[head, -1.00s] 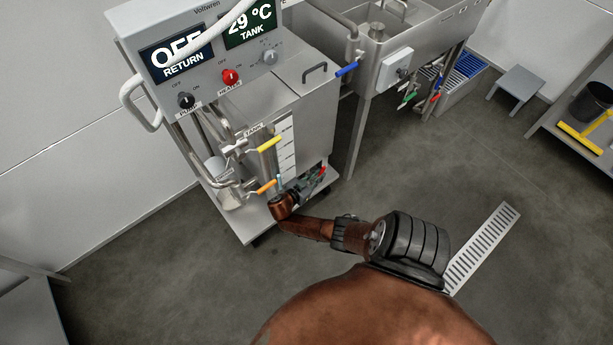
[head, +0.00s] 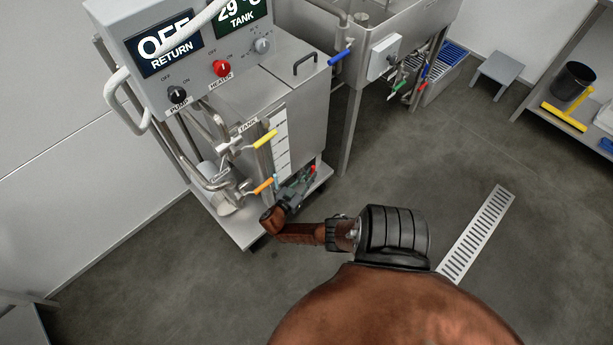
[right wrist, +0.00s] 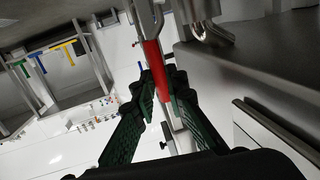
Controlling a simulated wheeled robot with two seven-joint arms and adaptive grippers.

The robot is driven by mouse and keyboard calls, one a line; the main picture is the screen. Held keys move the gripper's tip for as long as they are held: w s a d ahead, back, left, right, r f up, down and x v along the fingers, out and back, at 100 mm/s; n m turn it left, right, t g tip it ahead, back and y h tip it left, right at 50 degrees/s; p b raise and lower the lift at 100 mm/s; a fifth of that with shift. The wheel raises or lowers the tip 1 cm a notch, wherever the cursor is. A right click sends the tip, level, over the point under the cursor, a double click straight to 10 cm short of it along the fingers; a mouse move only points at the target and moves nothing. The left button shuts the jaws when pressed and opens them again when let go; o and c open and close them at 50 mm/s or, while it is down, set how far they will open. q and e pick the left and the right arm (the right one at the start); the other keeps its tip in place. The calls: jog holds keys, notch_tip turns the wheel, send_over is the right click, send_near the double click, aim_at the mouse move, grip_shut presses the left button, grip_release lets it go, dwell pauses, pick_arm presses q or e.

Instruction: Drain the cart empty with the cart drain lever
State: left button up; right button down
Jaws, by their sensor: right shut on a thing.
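The steel cart (head: 290,95) stands at the upper left of the head view, with a pump and pipes on its left. Low on its front is a red lever (head: 313,168), likely the cart drain lever, partly hidden by my right gripper (head: 296,184). In the right wrist view the red lever (right wrist: 154,68) runs between the dark green fingers of my right gripper (right wrist: 161,90), which are shut on it. A yellow lever (head: 265,138) and an orange lever (head: 264,185) sit to its left on the cart. The cart's inside is hidden. My left gripper is not in view.
The panel reads OFF for RETURN (head: 166,45). A steel sink (head: 385,45) with a blue handle (head: 340,57) stands behind the cart. A floor grate (head: 478,232) lies to the right. The floor between is clear. A shelf with a black bucket (head: 574,80) is at far right.

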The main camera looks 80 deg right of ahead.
jog(key=shift+a+f, duration=0.1)
jog(key=shift+f, duration=0.05)
jog(key=c, duration=1.9)
grip_release()
jog(key=shift+c, duration=0.2)
jog(key=v, duration=1.2)
